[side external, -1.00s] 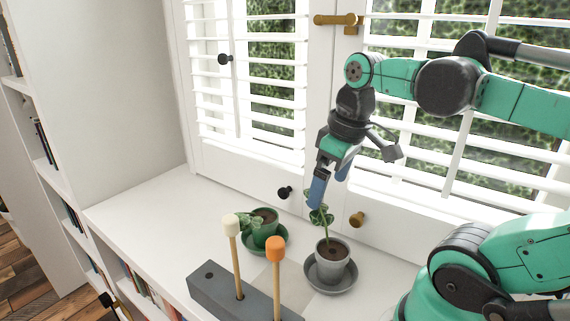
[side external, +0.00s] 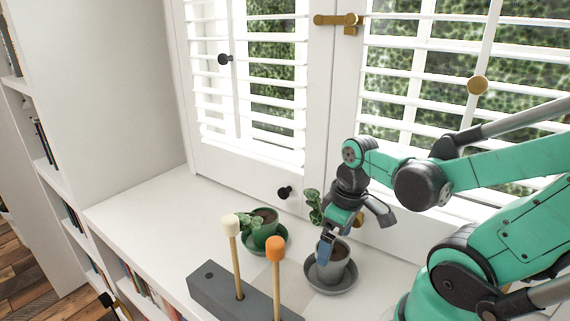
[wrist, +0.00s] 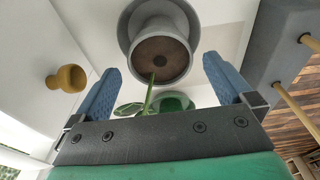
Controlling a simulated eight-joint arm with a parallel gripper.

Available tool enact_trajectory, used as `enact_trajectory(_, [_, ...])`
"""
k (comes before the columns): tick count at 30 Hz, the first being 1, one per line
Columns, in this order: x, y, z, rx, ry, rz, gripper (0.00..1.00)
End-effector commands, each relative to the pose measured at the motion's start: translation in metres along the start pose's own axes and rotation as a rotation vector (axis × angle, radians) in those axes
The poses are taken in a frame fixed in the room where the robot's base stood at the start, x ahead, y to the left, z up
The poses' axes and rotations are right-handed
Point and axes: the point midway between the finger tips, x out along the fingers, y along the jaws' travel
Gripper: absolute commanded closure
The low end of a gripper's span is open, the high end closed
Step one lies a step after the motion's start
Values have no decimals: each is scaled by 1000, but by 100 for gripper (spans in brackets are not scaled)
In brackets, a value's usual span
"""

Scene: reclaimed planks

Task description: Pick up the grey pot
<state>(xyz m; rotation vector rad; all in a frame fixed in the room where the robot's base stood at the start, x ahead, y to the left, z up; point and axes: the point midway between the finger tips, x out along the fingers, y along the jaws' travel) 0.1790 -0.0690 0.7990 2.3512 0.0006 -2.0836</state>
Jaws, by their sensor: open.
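The grey pot (side external: 338,270) holds dark soil and a green plant, and stands on a grey saucer (side external: 346,289) on the white ledge. In the wrist view the grey pot (wrist: 178,24) is ahead of the fingers, with its soil facing the camera and the stem running back toward my gripper. My gripper (side external: 327,250) is low at the pot's rim, pointing down. In the wrist view my gripper (wrist: 160,82) is open, its two blue fingers spread wide on either side of the plant. Nothing is held between them. Whether a finger touches the rim I cannot tell.
A green pot (side external: 264,229) with a plant stands left of the grey pot. A grey block (side external: 213,285) with upright pegs, one white-topped (side external: 231,226) and one orange-topped (side external: 275,248), is in front. Shuttered windows close off the back. The ledge's far left is clear.

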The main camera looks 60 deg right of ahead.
Motion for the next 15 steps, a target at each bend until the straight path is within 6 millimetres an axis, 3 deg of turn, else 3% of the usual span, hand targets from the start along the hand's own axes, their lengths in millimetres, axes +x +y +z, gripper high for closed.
enact_trajectory(15, [32,0,0,0,0,0,0])
